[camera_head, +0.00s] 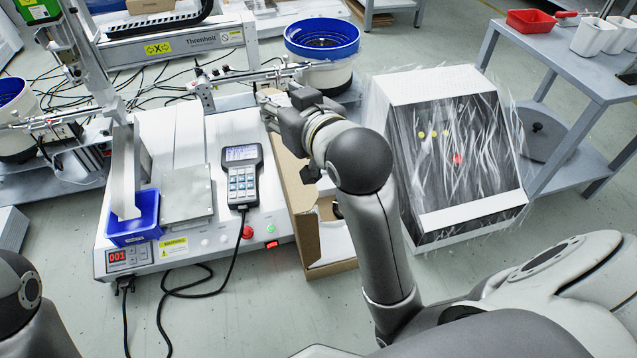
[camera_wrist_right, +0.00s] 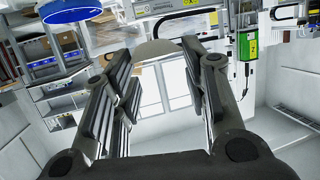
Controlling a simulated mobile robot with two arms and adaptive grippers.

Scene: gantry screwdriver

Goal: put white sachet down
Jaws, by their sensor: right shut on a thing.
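My right gripper (camera_head: 272,108) is above the open cardboard box, at the right edge of the machine base in the head view. In the right wrist view, its two dark fingers (camera_wrist_right: 158,60) stand on either side of a pale, rounded piece, which I take to be the white sachet (camera_wrist_right: 158,49). The gripper is shut on it. In the head view the sachet is hardly visible at the gripper's far end. My left gripper is out of view; only part of that arm shows at the lower left.
The cardboard box (camera_head: 327,245) stands between the machine base (camera_head: 230,130) and a large plastic-wrapped case (camera_head: 455,160). A handheld controller (camera_head: 241,175), a metal plate (camera_head: 187,193) and a blue bin (camera_head: 133,222) are on the base. A grey table (camera_head: 570,65) is at right.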

